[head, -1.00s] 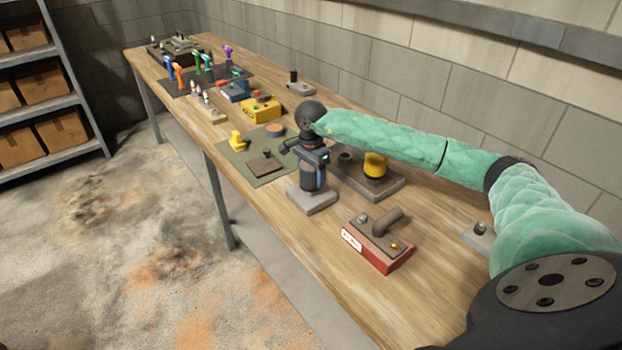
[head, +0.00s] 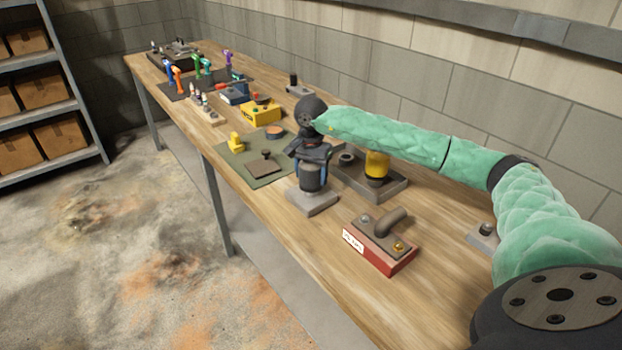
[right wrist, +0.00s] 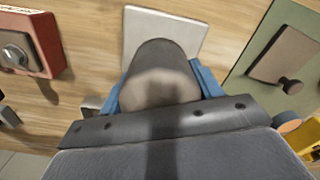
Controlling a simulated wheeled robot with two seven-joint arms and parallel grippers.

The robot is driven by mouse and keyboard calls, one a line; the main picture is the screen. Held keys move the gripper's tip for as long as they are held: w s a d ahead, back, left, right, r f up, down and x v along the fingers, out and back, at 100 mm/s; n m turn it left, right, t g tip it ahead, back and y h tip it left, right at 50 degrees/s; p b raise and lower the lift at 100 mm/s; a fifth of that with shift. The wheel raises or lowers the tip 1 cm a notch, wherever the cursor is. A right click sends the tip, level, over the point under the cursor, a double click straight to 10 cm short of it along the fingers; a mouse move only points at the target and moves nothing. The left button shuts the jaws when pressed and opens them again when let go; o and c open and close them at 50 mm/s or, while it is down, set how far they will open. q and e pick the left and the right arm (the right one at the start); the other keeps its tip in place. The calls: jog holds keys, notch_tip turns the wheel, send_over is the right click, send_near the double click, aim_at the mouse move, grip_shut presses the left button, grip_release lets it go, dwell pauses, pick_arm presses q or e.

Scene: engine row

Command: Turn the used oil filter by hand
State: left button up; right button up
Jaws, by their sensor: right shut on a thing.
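The used oil filter (head: 311,178) is a dark grey cylinder standing upright on a square grey base (head: 313,203) near the front edge of the bench. My right gripper (head: 312,167) points down over it and is shut on its upper part. In the right wrist view the filter (right wrist: 160,75) sits between the two blue fingers, one on each side, with the pale base (right wrist: 185,30) beyond it. The gripper and fingers hide part of the filter. My left gripper is not in view.
A red block with a pipe handle (head: 382,240) stands close in front to the right. A grey tray (head: 385,194) holds a yellow cylinder (head: 377,165) just behind. A green mat (head: 266,181) with small parts lies to the left. Bare bench shows at the front right.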

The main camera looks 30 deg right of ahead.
dwell(0.4)
jog(key=shift+f+n+b, duration=0.15)
jog(key=shift+n+b, duration=1.05)
jog(key=shift+r+n+b, duration=0.2)
jog(key=shift+n+b, duration=0.15)
jog(key=shift+n, duration=0.35)
